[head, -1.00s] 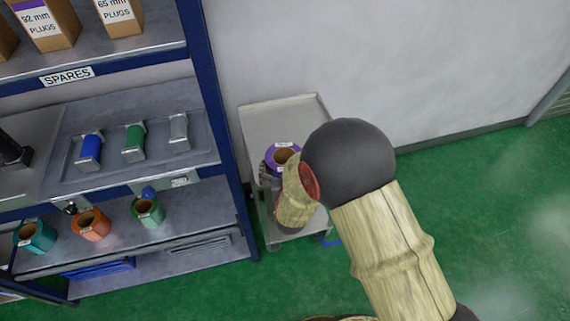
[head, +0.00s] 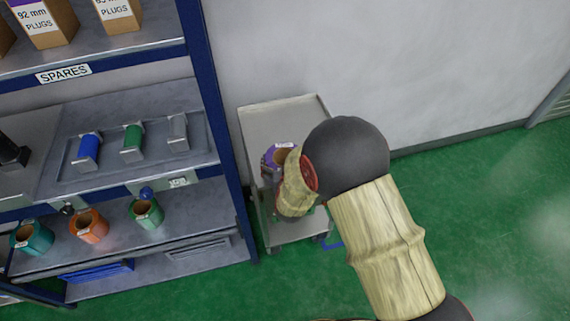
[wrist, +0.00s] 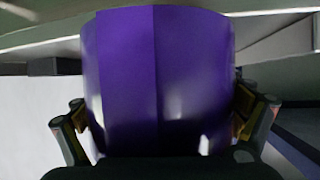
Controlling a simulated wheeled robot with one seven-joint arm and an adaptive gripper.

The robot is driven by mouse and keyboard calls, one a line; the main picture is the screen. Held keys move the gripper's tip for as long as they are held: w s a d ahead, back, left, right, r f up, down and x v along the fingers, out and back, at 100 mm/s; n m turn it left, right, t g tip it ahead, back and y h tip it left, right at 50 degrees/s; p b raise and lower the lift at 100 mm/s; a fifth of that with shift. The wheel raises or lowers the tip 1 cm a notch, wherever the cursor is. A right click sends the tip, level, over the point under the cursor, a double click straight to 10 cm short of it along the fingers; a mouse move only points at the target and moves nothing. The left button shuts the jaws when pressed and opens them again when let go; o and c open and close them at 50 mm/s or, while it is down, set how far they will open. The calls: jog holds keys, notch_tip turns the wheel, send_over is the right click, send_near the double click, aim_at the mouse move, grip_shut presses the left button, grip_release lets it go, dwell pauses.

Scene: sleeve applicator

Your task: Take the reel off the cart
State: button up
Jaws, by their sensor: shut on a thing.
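The purple reel (head: 269,160) with a brown core is at the cart in the head view, partly hidden behind my wrist. In the wrist view the purple reel (wrist: 160,75) fills the middle, between the two fingers of my gripper (wrist: 158,125). A finger presses on each side of it, so my gripper is shut on the reel. The grey cart (head: 285,118) stands against the wall, right of the shelf. I cannot tell whether the reel touches the cart top.
A blue-framed shelf (head: 213,110) stands close left of the cart. It holds a teal reel (head: 32,240), an orange reel (head: 88,228) and a green reel (head: 146,214). The white wall (head: 440,60) is behind the cart. Green floor (head: 500,230) is open to the right.

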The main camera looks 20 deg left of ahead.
jog(key=c, duration=1)
jog(key=shift+c, duration=0.6)
jog(key=shift+w+r, duration=0.1)
jog(key=shift+r, duration=0.05)
